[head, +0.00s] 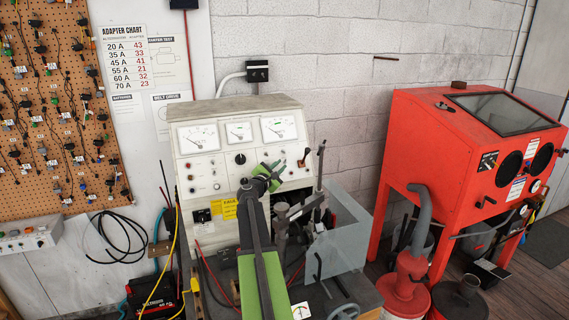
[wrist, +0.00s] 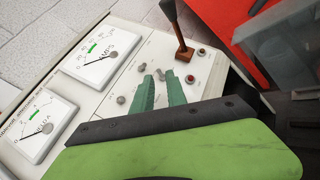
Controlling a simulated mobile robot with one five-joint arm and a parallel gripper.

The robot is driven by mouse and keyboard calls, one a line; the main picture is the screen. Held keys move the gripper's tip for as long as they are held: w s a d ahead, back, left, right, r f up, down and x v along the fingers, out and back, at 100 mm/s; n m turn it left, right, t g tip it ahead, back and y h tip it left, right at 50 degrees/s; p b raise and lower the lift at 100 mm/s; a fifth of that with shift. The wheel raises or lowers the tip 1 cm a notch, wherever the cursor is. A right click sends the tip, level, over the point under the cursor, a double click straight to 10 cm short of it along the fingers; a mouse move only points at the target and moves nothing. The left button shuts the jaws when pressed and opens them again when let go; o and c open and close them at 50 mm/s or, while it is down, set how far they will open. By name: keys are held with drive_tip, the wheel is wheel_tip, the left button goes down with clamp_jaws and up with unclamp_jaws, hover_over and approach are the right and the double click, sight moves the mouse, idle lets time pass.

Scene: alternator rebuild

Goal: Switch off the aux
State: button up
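The cream test bench panel (head: 205,170) carries the switches; in the wrist view its face (wrist: 125,75) fills the middle. No label reading "aux" is legible, so I cannot tell which switch is the aux. My gripper (head: 275,172) is close to the panel's right half in the head view. In the wrist view my gripper's (wrist: 160,76) two green fingers are a little apart, with a small metal switch (wrist: 160,74) showing between their tips. I cannot tell if they touch it.
A large lever with a brown base (wrist: 184,53) stands just beyond the fingertips. Dials (wrist: 100,55) lie left. A clear guard (head: 340,235) and a red blast cabinet (head: 440,150) stand to the right.

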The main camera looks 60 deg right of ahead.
sight(286, 160)
drive_tip(key=d, duration=0.4)
drive_tip(key=shift+w+d, duration=0.15)
drive_tip(key=shift+w, duration=0.15)
